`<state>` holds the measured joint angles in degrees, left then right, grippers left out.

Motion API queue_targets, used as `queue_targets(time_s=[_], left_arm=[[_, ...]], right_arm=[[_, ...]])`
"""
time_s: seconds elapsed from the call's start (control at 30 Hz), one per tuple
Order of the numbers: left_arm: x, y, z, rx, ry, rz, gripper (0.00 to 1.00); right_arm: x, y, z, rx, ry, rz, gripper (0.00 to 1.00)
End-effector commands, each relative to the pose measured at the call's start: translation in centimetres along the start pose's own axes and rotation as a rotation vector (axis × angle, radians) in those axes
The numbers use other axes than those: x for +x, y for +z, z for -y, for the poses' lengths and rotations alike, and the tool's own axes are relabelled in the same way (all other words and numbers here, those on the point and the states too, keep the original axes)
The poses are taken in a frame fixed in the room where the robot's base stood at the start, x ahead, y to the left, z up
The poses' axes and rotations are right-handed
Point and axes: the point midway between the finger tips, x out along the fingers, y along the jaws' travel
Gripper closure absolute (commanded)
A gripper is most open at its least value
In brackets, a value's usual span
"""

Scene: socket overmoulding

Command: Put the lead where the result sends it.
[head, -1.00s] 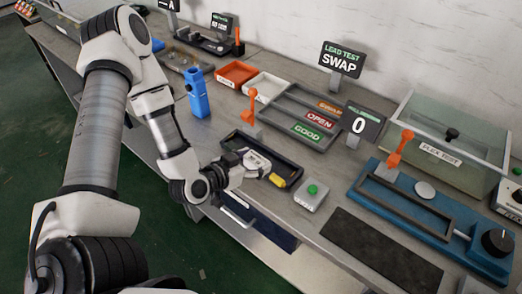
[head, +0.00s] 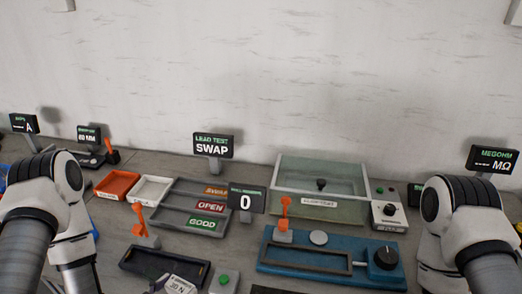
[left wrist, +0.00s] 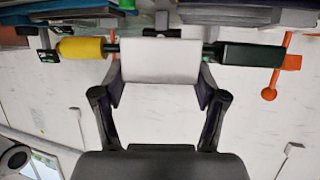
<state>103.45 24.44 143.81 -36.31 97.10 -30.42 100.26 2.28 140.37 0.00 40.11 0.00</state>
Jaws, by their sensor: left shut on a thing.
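In the left wrist view my left gripper (left wrist: 160,78) is shut on the lead by its white middle block (left wrist: 160,60). The lead has a yellow end (left wrist: 80,49) at left and a black-green end (left wrist: 250,55) at right. In the head view a white labelled face (head: 183,284), seemingly the lead's, shows at the bottom edge by the black tray; the rest is cut off. The lead test sign (head: 212,146) reads SWAP. The grey sorting tray (head: 178,217) has lanes marked SWAP (head: 215,191), OPEN (head: 211,207) and GOOD (head: 202,223). My right gripper is out of view.
The black tray (head: 135,266) has an orange lever (head: 140,222) behind it. A display (head: 246,200) reads 0. The blue fixture (head: 330,280) and a clear flex-test box (head: 320,178) stand at right. Orange (head: 117,184) and white (head: 150,188) bins sit left of the sorting tray.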

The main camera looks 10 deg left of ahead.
Motion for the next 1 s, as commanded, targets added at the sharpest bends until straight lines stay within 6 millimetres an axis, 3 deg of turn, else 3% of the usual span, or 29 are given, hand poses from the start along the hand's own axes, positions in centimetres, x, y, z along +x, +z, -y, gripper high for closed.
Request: queue_targets(time_s=[0.03,0.13,0.33,0.47,0.7,1.0], left_arm=[[1.2,-1.3,-1.5,0.029,0.049,-0.004,0.7],[3.8,-2.7,-3.7,0.056,0.11,-0.001,0.7],[7.8,-4.8,-5.8,0.039,0.074,0.001,0.7],[9.1,-5.1,-5.0,-0.019,-0.059,0.003,0.7],[8.9,-4.2,-1.8,-0.117,-0.287,0.003,0.7],[8.8,-4.2,-1.6,-0.122,-0.292,0.003,0.7]], right_arm=[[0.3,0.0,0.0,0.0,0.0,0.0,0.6],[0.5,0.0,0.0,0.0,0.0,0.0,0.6],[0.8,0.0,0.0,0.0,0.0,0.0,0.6],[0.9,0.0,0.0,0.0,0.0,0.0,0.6],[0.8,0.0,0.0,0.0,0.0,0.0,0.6],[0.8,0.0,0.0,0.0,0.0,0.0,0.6]])
